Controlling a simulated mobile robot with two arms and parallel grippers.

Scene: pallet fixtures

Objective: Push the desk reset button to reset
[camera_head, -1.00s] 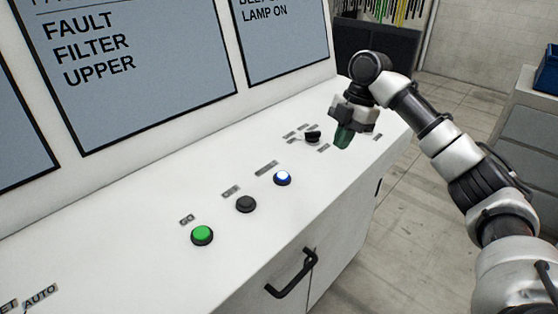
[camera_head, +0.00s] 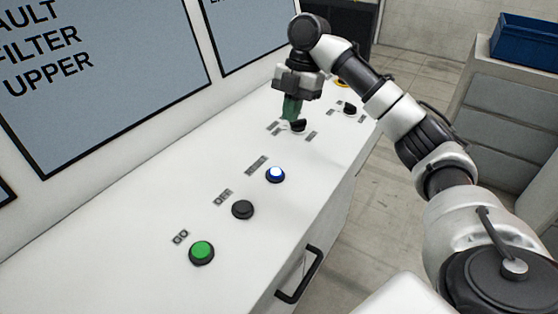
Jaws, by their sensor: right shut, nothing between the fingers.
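On the white sloping desk (camera_head: 130,215) is a row of round buttons. A blue, lit button (camera_head: 275,174) has a small label beside it that I cannot read clearly. A black button (camera_head: 243,209) is labelled OFF and a green button (camera_head: 201,252) is labelled GO. My right gripper (camera_head: 291,112), with green fingers, is shut and empty. It points down over the desk beyond the blue button, close to a black selector knob (camera_head: 299,127); I cannot tell whether it touches the knob. My left gripper is out of view.
A second black knob (camera_head: 350,109) and a partly hidden yellow-edged control (camera_head: 343,84) sit farther along the desk. Screens (camera_head: 95,80) rise behind it. A handle (camera_head: 300,275) sticks out in front. A grey cabinet with a blue bin (camera_head: 525,42) stands at right.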

